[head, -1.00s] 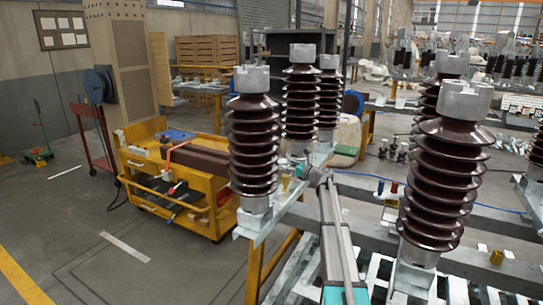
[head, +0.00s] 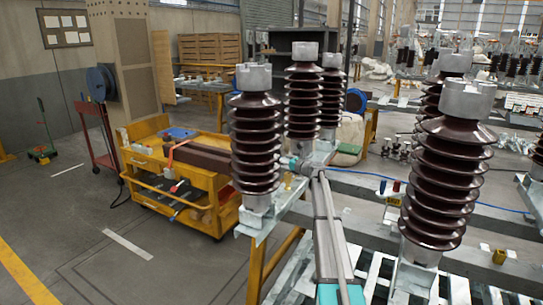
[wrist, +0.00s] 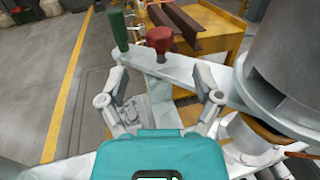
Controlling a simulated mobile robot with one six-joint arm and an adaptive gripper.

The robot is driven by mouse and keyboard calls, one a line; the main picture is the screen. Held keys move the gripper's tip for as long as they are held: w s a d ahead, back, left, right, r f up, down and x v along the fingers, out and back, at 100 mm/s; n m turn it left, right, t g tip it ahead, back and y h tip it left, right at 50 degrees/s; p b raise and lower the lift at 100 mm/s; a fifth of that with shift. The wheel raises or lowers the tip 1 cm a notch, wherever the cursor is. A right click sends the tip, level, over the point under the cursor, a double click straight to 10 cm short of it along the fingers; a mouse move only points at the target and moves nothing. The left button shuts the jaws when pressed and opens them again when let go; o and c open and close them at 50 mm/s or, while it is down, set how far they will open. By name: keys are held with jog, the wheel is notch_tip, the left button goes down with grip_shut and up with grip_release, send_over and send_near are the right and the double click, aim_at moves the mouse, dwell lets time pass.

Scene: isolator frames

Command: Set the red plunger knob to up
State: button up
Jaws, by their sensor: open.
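The red plunger knob (wrist: 160,40) stands upright on a pale metal plate (wrist: 150,66) in the wrist view, just beyond my fingertips. A dark green handle (wrist: 118,30) stands to its left. My gripper (wrist: 160,78) is open and empty, its fingers spread to either side below the knob, not touching it. In the head view my gripper (head: 290,162) is small, partly behind the left brown insulator (head: 254,145). I cannot make out the knob in that view.
A big grey metal fitting (wrist: 285,65) stands close on the right in the wrist view. More ribbed insulators (head: 304,95) rise around my arm, with one tall insulator (head: 440,180) at right.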

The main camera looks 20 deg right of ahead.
jog(key=x, duration=0.8)
jog(key=shift+r, duration=0.1)
grip_shut()
dwell(0.4)
